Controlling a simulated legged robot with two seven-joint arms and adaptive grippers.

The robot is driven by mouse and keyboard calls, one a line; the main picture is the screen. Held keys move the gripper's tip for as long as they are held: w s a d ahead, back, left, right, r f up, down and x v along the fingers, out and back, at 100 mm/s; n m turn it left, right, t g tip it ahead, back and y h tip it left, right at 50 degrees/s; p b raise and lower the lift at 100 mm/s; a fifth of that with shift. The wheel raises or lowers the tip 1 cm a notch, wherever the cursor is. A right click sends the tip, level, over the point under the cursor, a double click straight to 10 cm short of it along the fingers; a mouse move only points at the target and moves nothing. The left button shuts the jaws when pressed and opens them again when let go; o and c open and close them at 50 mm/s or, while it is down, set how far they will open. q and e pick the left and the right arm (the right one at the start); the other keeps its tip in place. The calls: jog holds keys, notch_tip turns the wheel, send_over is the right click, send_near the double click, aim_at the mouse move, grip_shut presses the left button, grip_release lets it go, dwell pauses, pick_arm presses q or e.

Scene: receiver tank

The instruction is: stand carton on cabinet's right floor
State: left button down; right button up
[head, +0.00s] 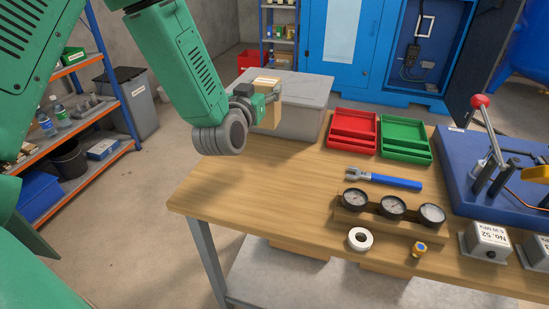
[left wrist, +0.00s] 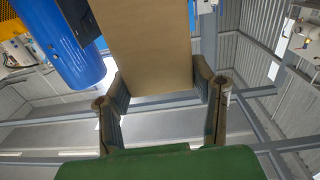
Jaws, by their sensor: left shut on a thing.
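My left gripper (head: 266,98) is shut on a brown carton (head: 270,115) and holds it at the table's back left, in front of a grey box. In the left wrist view the carton (left wrist: 148,50) sits between the two fingers of the gripper (left wrist: 162,90). The blue cabinet (head: 340,68) stands at the back, beyond the table and apart from the carton. Its left part has a pale panel. Its right part is open and shows a dark device with cables on the back wall. My right gripper is not in view.
The wooden table (head: 235,192) holds the grey box (head: 302,118), red tray (head: 354,144), green tray (head: 404,152), blue-handled tool (head: 392,181), gauges (head: 392,207) and a blue lever press (head: 460,165). A shelf (head: 85,165) stands at left. Floor left of the table is clear.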

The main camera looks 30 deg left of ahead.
pick_arm(q)
jog(key=shift+s+a+f+b, duration=0.15)
jog(key=shift+f+b, duration=0.2)
jog(key=shift+f, duration=0.25)
jog(key=shift+w+a+f+b, duration=0.1)
jog(key=shift+f+b, duration=0.2)
jog(key=shift+f, duration=0.25)
jog(key=f, duration=0.4)
jog(key=f+b, duration=0.1)
jog(key=f, duration=0.1)
jog(key=shift+d, duration=0.35)
jog(key=f, duration=0.3)
jog(key=shift+a+f+b, duration=0.2)
jog(key=shift+f+b, duration=0.15)
jog(key=shift+f, duration=0.05)
jog(key=c, duration=0.7)
grip_release()
jog(key=shift+d, duration=0.1)
jog(key=shift+s, duration=0.1)
